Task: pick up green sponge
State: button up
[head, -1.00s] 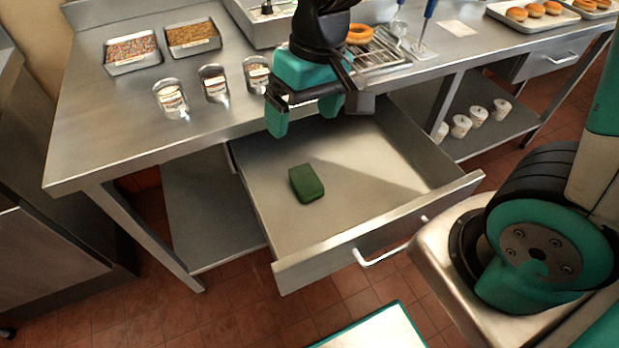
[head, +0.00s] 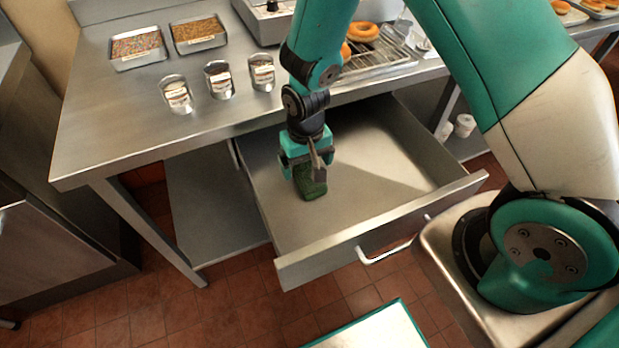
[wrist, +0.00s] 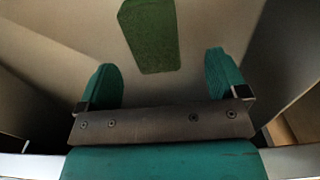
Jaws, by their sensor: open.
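The green sponge (head: 313,188) lies on the floor of the open metal drawer (head: 366,208). My gripper (head: 306,176) is down inside the drawer, pointing at the sponge and partly covering it in the head view. In the wrist view the sponge (wrist: 151,35) is seen beyond the fingertips, roughly centred between the two teal fingers (wrist: 165,80). The fingers are spread apart with nothing between them. Whether a fingertip touches the sponge is not clear.
The drawer's front wall and handle (head: 390,252) face the robot. Above the drawer, the steel counter (head: 118,120) holds several metal cups, two topping trays (head: 138,47) and a rack of donuts (head: 375,62). The rest of the drawer floor is clear.

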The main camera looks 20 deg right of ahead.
aim_at(309, 180)
jog(key=f, duration=0.3)
jog(key=f+p, duration=0.1)
jog(key=f, duration=0.1)
jog(key=shift+d+f, duration=0.35)
jog(key=shift+d, duration=0.05)
jog(key=c, duration=1)
